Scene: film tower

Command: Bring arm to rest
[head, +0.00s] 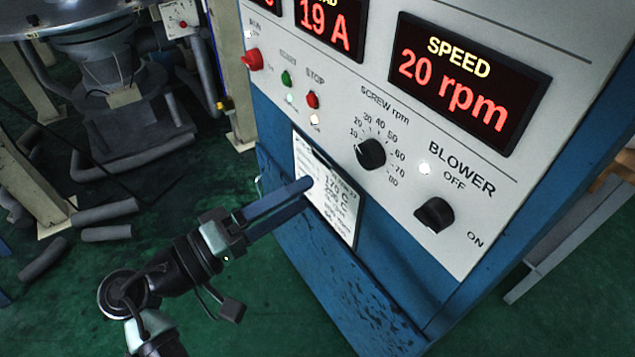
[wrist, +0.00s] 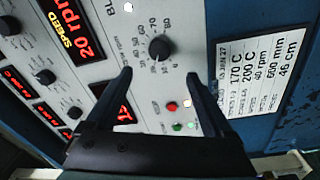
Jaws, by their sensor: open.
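My gripper (head: 283,209) reaches from the lower left toward the front of a blue and white control cabinet in the head view. Its two dark fingers are apart with nothing between them. In the wrist view the open fingers (wrist: 158,82) frame part of the panel, with the screw rpm knob (wrist: 159,47) beyond them. In the head view the fingertips overlap the white settings card (head: 335,212); I cannot tell whether they touch it. The screw knob (head: 370,153) points to the low end of its scale, and the speed display (head: 466,75) reads 20 rpm.
The blower knob (head: 434,214) is at the panel's lower right. Red (head: 312,100) and green (head: 286,78) buttons sit at its left. Grey pipe pieces (head: 105,212) lie on the green floor at left, near a machine base (head: 120,110). Floor in front of the cabinet is clear.

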